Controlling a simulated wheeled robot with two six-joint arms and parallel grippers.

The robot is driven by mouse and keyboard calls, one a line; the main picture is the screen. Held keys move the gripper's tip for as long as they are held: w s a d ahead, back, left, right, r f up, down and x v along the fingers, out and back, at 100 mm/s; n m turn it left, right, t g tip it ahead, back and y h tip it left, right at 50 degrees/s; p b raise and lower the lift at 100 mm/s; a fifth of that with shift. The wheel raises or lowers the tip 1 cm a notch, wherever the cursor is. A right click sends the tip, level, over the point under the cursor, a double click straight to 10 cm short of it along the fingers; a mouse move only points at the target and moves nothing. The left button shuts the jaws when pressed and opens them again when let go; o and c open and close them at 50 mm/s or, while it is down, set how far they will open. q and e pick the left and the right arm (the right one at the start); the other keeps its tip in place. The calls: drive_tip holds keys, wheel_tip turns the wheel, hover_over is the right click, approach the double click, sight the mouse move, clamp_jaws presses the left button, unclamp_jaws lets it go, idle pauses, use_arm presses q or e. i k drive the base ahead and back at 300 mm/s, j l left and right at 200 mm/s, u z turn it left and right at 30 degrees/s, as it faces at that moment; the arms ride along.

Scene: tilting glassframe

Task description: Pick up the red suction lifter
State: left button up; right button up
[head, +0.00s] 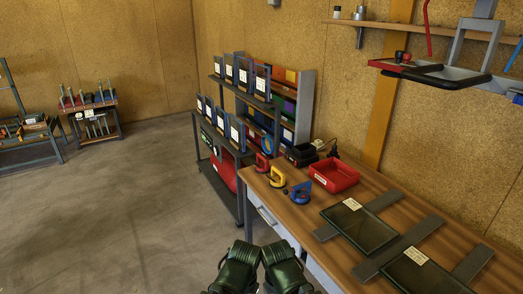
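The red suction lifter (262,162) stands on the left end of the wooden workbench, near its front left corner. A yellow suction lifter (277,177) stands just in front of it, and a blue one (300,192) farther to the right. At the bottom middle are the dark green ends of my two arms, my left gripper (238,266) and my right gripper (283,266), close side by side. They are well below and apart from the lifters. Their fingers cannot be made out, and nothing shows held in them.
On the workbench (300,229) are a red bin (334,174), a black box (301,154) and glass panes (359,229) on grey bars. A rack (303,105) of framed panels stands behind its left end. The concrete floor (125,205) at left is clear.

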sight(265, 169)
drive_tip(key=i+j+z, duration=0.1)
drive_tip(key=z, duration=0.5)
drive_tip(key=i+j+z, duration=0.15)
drive_tip(key=j+z, duration=0.15)
drive_tip(key=j, duration=0.25)
drive_tip(key=j+z, duration=0.3)
drive_tip(key=j, duration=0.25)
drive_tip(key=i+j, duration=0.1)
drive_tip(key=j, duration=0.55)
drive_tip(key=j+z, duration=0.1)
drive_tip(key=j, duration=0.55)
drive_tip(key=i+j, duration=0.15)
drive_tip(key=j, duration=0.45)
drive_tip(key=i+l, duration=0.15)
drive_tip(key=i, duration=0.3)
